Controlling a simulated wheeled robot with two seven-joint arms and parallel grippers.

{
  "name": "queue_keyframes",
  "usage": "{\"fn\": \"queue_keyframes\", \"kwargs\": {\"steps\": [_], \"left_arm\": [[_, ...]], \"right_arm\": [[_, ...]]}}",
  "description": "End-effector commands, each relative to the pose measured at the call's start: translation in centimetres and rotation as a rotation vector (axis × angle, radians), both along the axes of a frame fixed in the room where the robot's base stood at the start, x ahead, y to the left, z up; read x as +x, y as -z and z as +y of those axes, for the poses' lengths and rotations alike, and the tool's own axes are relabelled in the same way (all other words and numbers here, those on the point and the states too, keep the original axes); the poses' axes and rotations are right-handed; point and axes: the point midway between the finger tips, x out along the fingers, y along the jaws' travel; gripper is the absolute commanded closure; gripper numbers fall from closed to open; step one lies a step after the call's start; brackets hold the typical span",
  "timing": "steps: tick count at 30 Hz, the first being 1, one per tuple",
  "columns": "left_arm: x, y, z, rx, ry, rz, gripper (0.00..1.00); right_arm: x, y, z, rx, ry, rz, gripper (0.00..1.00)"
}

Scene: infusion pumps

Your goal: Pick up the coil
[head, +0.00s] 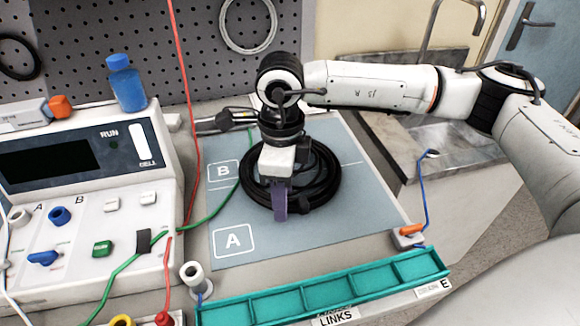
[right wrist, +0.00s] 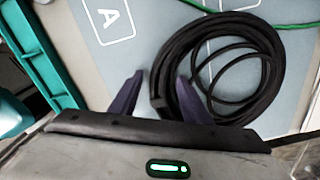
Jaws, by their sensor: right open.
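A black cable coil (head: 325,177) lies on the blue-grey mat, across the zones marked A and B. In the right wrist view the coil (right wrist: 273,45) shows as several loops, with a thicker bound part at its near-left side. My right gripper (head: 281,212) is over the coil's near-left side. In the right wrist view my right gripper's two purple fingers (right wrist: 160,85) are apart, with the coil's near edge between or just beyond them. I cannot tell whether they touch it. The head view hides part of the coil behind the gripper. My left gripper is not in view.
A white pump unit (head: 95,190) stands at left with a blue bottle (head: 126,83) on it. A teal divided tray (head: 325,290) runs along the front. A green wire (head: 218,208) crosses the mat's left side. The mat (head: 290,240) is clear near A.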

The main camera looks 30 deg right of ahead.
Motion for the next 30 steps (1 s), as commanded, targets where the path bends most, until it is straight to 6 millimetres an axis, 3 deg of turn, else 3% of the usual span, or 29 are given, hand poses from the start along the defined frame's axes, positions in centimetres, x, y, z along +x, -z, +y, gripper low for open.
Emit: {"fn": "queue_keyframes", "kwargs": {"steps": [8, 16, 26, 30], "left_arm": [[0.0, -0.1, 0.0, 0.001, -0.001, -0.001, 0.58], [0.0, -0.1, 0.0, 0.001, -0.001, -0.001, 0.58], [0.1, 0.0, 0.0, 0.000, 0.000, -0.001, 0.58], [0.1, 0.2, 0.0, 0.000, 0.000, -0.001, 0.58]], "right_arm": [[0.0, 0.5, 0.0, 0.001, 0.000, -0.001, 0.57], [0.0, 0.5, 0.0, 0.001, 0.000, -0.001, 0.99], [0.1, 0.2, 0.0, 0.001, 0.000, -0.003, 1.00], [0.2, -1.4, 0.1, 0.003, 0.000, -0.006, 1.00]]}}
